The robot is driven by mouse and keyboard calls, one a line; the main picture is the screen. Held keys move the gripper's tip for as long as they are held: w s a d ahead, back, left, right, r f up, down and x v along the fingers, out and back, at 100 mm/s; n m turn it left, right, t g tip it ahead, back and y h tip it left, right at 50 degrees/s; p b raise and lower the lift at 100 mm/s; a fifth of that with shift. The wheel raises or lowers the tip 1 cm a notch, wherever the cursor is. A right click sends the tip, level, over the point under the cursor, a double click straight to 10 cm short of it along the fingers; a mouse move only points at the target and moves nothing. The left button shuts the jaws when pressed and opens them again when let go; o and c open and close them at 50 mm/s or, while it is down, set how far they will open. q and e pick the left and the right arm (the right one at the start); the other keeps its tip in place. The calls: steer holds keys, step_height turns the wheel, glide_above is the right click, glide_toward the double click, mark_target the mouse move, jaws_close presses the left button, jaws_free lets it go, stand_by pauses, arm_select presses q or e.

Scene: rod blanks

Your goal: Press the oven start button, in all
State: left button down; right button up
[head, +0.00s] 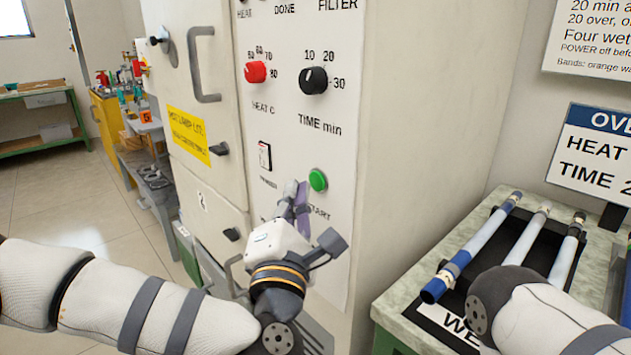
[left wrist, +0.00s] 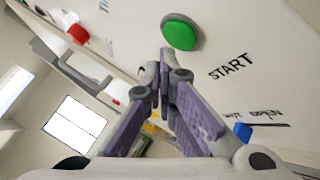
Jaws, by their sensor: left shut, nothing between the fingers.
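The green start button (head: 318,180) sits low on the oven's white control panel (head: 325,140), above the word START. In the left wrist view the button (left wrist: 181,32) lies just beyond my fingertips. My left gripper (head: 297,190) is shut and empty, its purple-padded fingers just left of and below the button in the head view. Its fingertips (left wrist: 165,65) show close to the button in the wrist view; I cannot tell whether they touch it. My right arm shows at the lower right, but its gripper is out of view.
The panel carries a red heat knob (head: 256,72), a black time knob (head: 314,80) and a power switch (head: 265,156). At right, a bench (head: 408,305) holds several rods in a black rack. A blue-headed sign (head: 595,150) hangs above it. Open floor lies at left.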

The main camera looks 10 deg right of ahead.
arm_select(q)
steer(key=shift+w+d, duration=0.25)
steer(key=shift+d, duration=0.15)
steer(key=shift+w+d, duration=0.25)
stand_by(0.8)
steer(key=shift+s+a+r, duration=0.1)
steer(key=shift+s+a, duration=0.4)
steer(key=shift+a, duration=0.1)
